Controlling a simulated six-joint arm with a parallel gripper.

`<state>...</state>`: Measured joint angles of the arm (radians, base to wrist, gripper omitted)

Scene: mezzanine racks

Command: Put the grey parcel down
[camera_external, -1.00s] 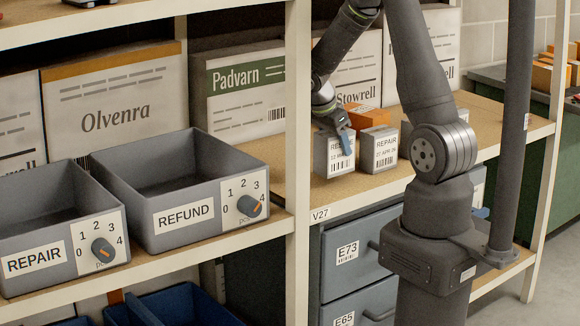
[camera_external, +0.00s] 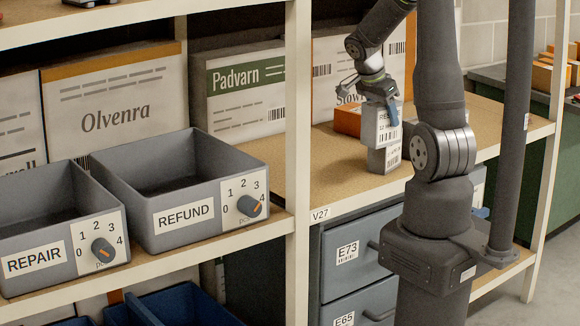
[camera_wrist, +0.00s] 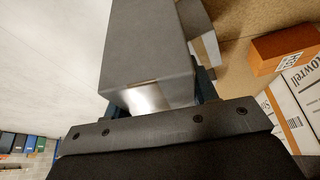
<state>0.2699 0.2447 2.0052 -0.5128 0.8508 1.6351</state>
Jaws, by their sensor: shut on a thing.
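My gripper (camera_external: 381,100) is shut on a grey parcel (camera_external: 386,128) with a white printed label. In the wrist view the parcel (camera_wrist: 148,45) fills the space between the blue fingers of my gripper (camera_wrist: 158,98). In the external view the held parcel is above the shelf and overlaps a second grey parcel (camera_external: 384,160) standing on the shelf board. I cannot tell whether the two touch. In the wrist view part of a grey box with a pale label (camera_wrist: 198,32) shows behind the held parcel.
An orange box (camera_external: 347,121) stands on the shelf board (camera_external: 335,190), also seen in the wrist view (camera_wrist: 284,48). Grey REFUND (camera_external: 235,157) and REPAIR (camera_external: 50,288) bins with dials stand left of the white post (camera_external: 298,120). Large cartons line the back. The front-left board is bare.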

